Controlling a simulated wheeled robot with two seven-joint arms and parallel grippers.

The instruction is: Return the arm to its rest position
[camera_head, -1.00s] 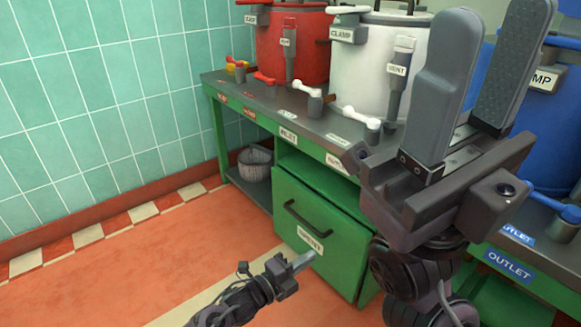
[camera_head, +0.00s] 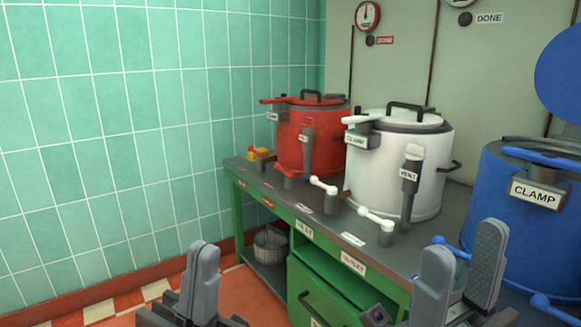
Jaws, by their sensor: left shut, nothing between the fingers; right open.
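My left gripper (camera_head: 200,258) is low in the view, left of centre. Its fingers are together, with nothing between them, in front of the tiled wall and floor. My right gripper (camera_head: 463,248) is at the lower right. Its two fingers stand apart and upright with an empty gap, in front of the bench and the blue kettle. Neither gripper appears to hold any kettle part. Most of both arms is out of view below.
A green bench (camera_head: 237,212) carries a red kettle (camera_head: 292,140), a white kettle (camera_head: 388,182) and a blue kettle (camera_head: 510,225). White-handled valves (camera_head: 330,200) stick out along its front. A metal bucket (camera_head: 270,246) stands on the lower shelf. Open space lies left of the bench.

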